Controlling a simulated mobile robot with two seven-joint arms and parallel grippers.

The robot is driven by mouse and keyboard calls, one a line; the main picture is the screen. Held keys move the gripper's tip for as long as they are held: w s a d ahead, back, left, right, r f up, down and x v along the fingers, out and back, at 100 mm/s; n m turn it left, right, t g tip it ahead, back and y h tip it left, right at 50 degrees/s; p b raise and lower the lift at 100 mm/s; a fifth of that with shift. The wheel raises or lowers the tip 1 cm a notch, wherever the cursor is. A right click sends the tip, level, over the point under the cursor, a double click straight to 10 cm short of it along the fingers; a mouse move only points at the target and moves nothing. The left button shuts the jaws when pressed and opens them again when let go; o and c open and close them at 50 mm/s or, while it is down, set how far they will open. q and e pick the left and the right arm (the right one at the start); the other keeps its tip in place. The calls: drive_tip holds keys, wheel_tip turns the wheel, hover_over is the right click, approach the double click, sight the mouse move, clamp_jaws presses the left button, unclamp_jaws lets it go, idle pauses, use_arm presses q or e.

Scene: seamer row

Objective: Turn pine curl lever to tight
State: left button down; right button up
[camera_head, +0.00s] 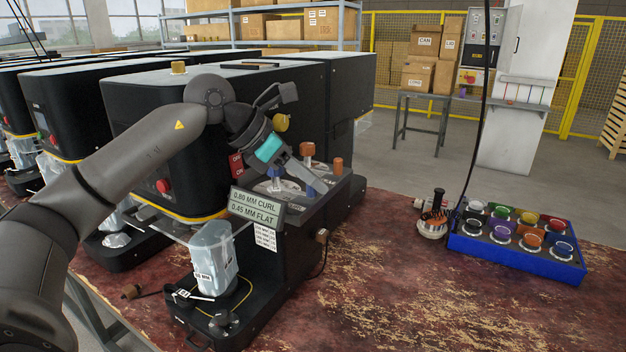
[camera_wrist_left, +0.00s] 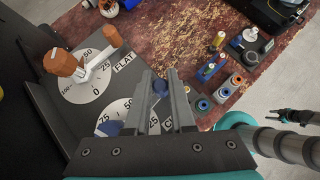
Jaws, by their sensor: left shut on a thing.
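My left gripper (camera_head: 309,183) reaches over the dial panel of the black machine in the head view. In the left wrist view, its fingers (camera_wrist_left: 160,100) are shut on a blue knob (camera_wrist_left: 160,86) of the curl lever. Another blue knob (camera_wrist_left: 110,128) of that lever shows left of the fingers. The curl dial (camera_wrist_left: 118,112) lies below, its label partly hidden by the gripper. I cannot read the lever's exact setting. The flat dial (camera_wrist_left: 92,84) beside it carries a lever with two orange-brown knobs (camera_wrist_left: 60,62). My right gripper does not show.
A sign (camera_head: 256,205) on the machine reads 0.80 MM CURL and 0.45 MM FLAT. A wrapped can (camera_head: 213,256) stands in front. A blue tray of coloured cups (camera_head: 515,262) and a dark-handled tool (camera_head: 435,213) are at right. The worn red tabletop (camera_head: 400,300) between is clear.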

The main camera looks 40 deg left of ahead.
use_arm(q)
drive_tip(key=shift+s+m+g+h, duration=0.3)
drive_tip(key=shift+s+m+h, duration=0.1)
drive_tip(key=shift+m, duration=0.3)
drive_tip(key=c, duration=0.8)
unclamp_jaws()
drive_tip(key=shift+o, duration=0.2)
wheel_tip(320, 180, up, 20)
drive_tip(key=p, duration=0.7)
drive_tip(key=shift+p, duration=0.4)
drive_tip(key=shift+d, duration=0.15)
